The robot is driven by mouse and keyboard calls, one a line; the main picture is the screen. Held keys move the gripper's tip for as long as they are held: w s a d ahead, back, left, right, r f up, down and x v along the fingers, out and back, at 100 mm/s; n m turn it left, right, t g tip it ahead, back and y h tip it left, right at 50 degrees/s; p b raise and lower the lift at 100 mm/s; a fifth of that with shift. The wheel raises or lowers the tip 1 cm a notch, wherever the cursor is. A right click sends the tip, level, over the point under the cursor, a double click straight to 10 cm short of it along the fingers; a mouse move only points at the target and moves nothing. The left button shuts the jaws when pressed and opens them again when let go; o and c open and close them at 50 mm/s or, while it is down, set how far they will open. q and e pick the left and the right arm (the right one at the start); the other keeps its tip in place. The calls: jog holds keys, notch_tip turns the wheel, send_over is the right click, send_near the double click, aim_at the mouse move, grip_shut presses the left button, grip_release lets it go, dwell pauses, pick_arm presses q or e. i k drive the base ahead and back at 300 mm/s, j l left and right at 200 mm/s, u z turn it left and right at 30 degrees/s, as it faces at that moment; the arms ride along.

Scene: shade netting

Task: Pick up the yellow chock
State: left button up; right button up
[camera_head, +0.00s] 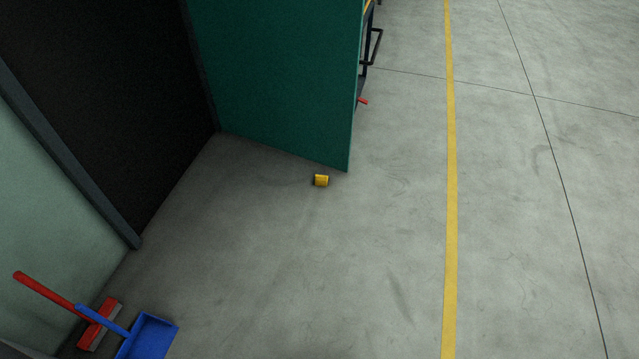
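The yellow chock (321,181) is a small block on the grey concrete floor. It lies close to the bottom edge of a green door panel (275,75), near that panel's lower right corner. I cannot tell whether it touches the panel. Neither of my grippers shows in the head view.
A dark doorway (105,95) is at the left. A red-handled brush (98,325) and a blue dustpan (148,338) lie by the wall at the lower left. A yellow floor line (450,200) runs down the right. The floor around the chock's near side is clear.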

aim_at(322, 181)
jog(key=i+j+z, duration=0.3)
jog(key=i+j, duration=0.8)
jog(key=i, duration=0.2)
